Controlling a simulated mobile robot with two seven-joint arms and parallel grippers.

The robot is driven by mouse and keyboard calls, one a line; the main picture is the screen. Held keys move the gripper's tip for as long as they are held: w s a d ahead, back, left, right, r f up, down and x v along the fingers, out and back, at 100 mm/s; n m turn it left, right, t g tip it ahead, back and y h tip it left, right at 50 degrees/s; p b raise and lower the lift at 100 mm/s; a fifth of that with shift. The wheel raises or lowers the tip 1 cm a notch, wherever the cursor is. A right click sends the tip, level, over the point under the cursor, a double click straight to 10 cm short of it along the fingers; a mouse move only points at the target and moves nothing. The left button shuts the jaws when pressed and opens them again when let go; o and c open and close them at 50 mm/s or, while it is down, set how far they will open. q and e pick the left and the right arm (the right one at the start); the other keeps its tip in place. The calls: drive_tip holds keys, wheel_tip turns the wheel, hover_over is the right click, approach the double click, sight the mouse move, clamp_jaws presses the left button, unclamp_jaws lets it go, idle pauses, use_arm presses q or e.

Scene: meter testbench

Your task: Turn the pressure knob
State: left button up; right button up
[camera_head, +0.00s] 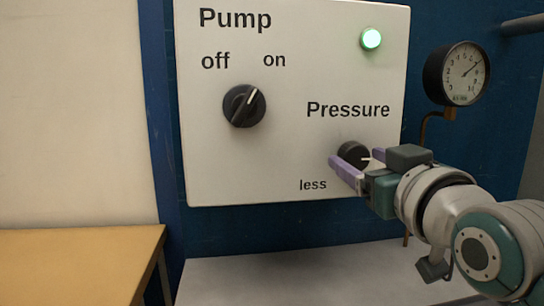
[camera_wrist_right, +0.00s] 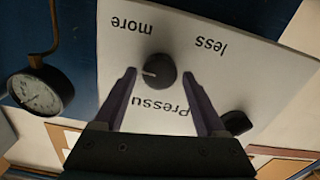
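The pressure knob (camera_head: 353,156) is a round black knob with a white mark, low on the right of the white panel (camera_head: 300,60). It also shows in the right wrist view (camera_wrist_right: 159,72), past and between my fingertips. My right gripper (camera_head: 358,163) has its purple fingers spread apart, one on each side of the knob in the picture. The right wrist view shows the fingers (camera_wrist_right: 163,72) open with a gap on both sides of the knob. Whether they reach beside it in depth I cannot tell. The left gripper is not in view.
The pump knob (camera_head: 244,105) points toward "on" and a green lamp (camera_head: 371,39) is lit. A pressure gauge (camera_head: 458,74) on a copper pipe stands right of the panel, close above my right arm. A wooden table (camera_head: 80,265) is at lower left.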

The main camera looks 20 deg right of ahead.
drive_tip(key=shift+o, duration=0.6)
drive_tip(key=v, duration=1)
